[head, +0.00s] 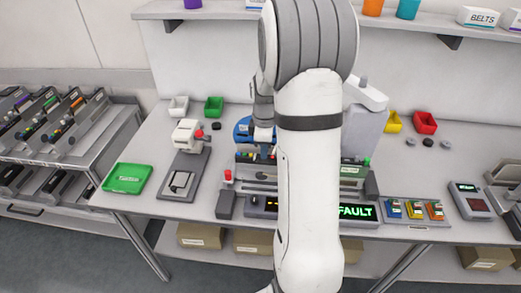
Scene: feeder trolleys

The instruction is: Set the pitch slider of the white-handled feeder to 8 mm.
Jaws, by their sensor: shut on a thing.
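My gripper (263,152) points down over the bench station, partly hidden behind my own arm. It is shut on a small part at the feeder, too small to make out. A long dark feeder (253,166) lies across the station, its middle covered by my arm. Its right part (352,171) shows past my arm, with a green knob close by. The white handle and the pitch slider with its scale cannot be made out.
A display (356,211) at the station's front reads "FAULT" in green. A green tray (128,178) and a grey device (183,180) stand to the left. Several small coloured parts (415,210) sit at right. A trolley with several feeders (62,125) stands far left.

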